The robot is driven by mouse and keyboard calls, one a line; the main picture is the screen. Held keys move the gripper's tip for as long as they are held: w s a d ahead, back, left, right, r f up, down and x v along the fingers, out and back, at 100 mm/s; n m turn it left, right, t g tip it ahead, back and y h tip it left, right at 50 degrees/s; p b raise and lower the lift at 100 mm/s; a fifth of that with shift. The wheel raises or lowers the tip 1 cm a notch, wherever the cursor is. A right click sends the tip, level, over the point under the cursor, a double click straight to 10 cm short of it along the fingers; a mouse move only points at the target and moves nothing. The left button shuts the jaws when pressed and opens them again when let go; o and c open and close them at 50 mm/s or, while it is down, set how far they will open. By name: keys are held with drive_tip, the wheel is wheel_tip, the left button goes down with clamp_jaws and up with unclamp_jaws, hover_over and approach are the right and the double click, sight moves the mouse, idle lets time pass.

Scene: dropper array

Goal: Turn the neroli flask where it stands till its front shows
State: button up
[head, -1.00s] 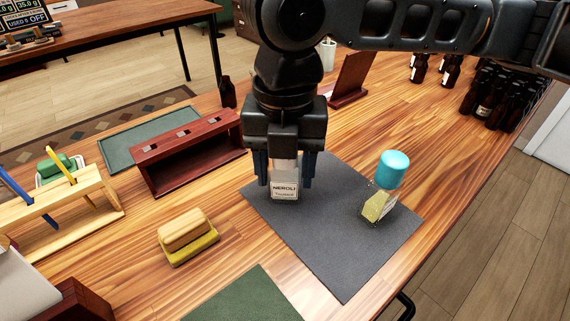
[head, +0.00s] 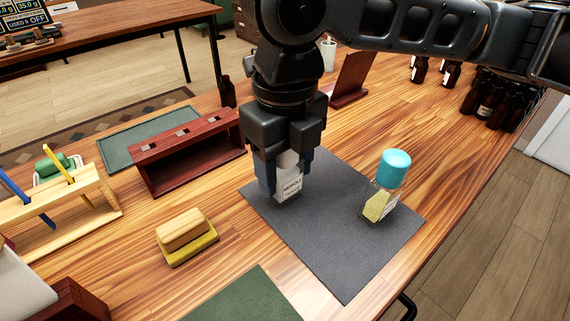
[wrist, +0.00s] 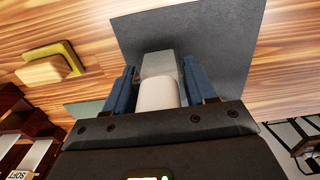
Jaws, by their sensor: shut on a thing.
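The neroli flask (head: 288,190) stands upright on the dark grey mat (head: 335,262), toward its left corner. Its white label, with dark lettering reading NEROLI, faces the head camera at an angle, turned to the right. My gripper (head: 287,178) comes down from above and is shut on the flask, one finger on each side. In the wrist view, the flask's pale cap (wrist: 158,94) and clear body (wrist: 159,63) sit between the blue fingers. The fingers hide part of the flask's sides.
A flask with a turquoise cap (head: 394,168) and yellow contents stands on the mat's right part. A dark red rack (head: 190,155) is left of the mat, with a yellow sponge-like block (head: 187,240) in front. Brown bottles (head: 490,100) crowd the back right.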

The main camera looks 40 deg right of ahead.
drive_tip(key=o, duration=1.3)
drive_tip(key=shift+r, duration=0.1)
drive_tip(key=shift+r, duration=3.8)
